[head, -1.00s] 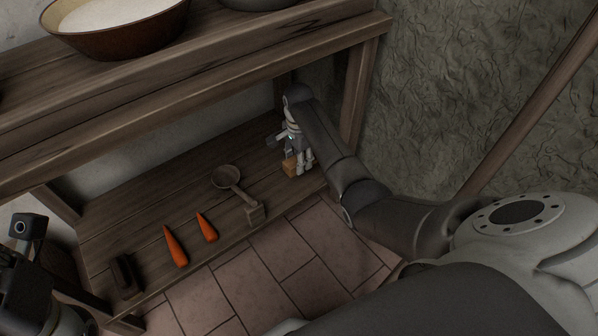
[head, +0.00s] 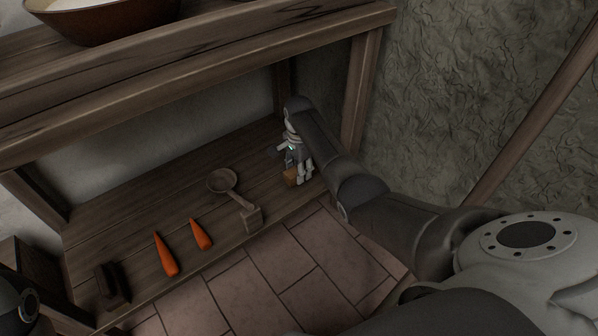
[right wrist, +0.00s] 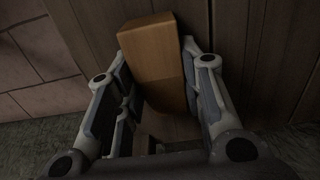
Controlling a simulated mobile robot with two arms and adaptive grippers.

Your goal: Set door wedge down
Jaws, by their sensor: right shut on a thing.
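The door wedge (right wrist: 152,55) is a light brown wooden block. In the right wrist view it sits between the two fingers of my right gripper (right wrist: 158,80), which is shut on it. In the head view the wedge (head: 291,177) shows small at the right end of the lower shelf (head: 150,200), partly hidden by my right gripper (head: 300,174). The wedge is at or just above the shelf boards; I cannot tell if it touches them. My left gripper's fingers are not in view.
On the lower shelf are a ladle-like scoop (head: 222,181), a small block (head: 253,220), two carrots (head: 166,255) (head: 201,235) and a dark brush-like block (head: 112,285). A table leg (head: 362,90) stands close to my right arm. A bowl (head: 100,20) is on the top.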

